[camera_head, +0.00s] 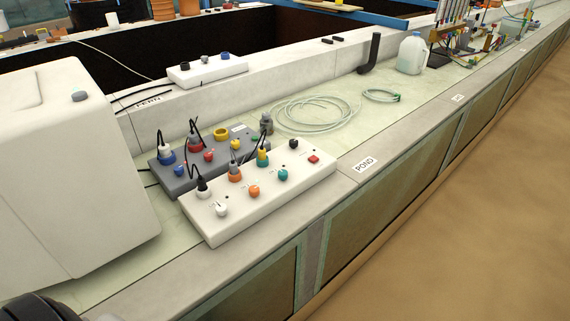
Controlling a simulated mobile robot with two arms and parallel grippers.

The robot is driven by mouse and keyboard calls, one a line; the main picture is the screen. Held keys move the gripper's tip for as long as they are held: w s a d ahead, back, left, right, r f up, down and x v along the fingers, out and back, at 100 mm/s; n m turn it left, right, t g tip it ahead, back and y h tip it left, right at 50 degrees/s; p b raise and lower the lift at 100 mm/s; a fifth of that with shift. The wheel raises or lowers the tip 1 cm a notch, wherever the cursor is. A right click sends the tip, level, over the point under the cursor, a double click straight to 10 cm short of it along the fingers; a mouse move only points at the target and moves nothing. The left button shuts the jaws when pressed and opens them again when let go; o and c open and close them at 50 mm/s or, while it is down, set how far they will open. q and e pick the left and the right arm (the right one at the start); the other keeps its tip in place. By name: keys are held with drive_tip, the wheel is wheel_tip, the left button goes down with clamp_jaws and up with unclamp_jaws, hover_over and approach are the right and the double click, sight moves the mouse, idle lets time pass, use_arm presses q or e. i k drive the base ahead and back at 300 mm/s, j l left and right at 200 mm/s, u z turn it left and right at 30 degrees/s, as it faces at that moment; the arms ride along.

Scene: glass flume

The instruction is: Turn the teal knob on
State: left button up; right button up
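The teal knob (283,174) is a small round knob on the top face of a white control box (240,208), towards its right half. A white knob (222,210) is at the box's near left end. The knob's pointer is too small to read. Neither of my grippers shows. A dark rounded part cut off at the bottom left corner may belong to my arm, and nothing touches the knob.
A grey control box (181,181) with plugged cables stands just behind the white box. A large white housing (70,170) blocks the left. The sandy floor at right is clear.

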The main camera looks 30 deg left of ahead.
sight(283, 173)
drive_tip(key=l+u, duration=0.1)
drive_tip(key=u, duration=0.4)
drive_tip(key=l+u, duration=0.15)
drive_tip(key=u, duration=0.35)
drive_tip(key=l+u, duration=0.1)
drive_tip(key=u, duration=0.4)
drive_tip(key=l+u, duration=0.1)
drive_tip(key=u, duration=0.35)
drive_tip(key=k+l+u, duration=0.15)
drive_tip(key=k+l, duration=0.05)
drive_tip(key=k, duration=0.1)
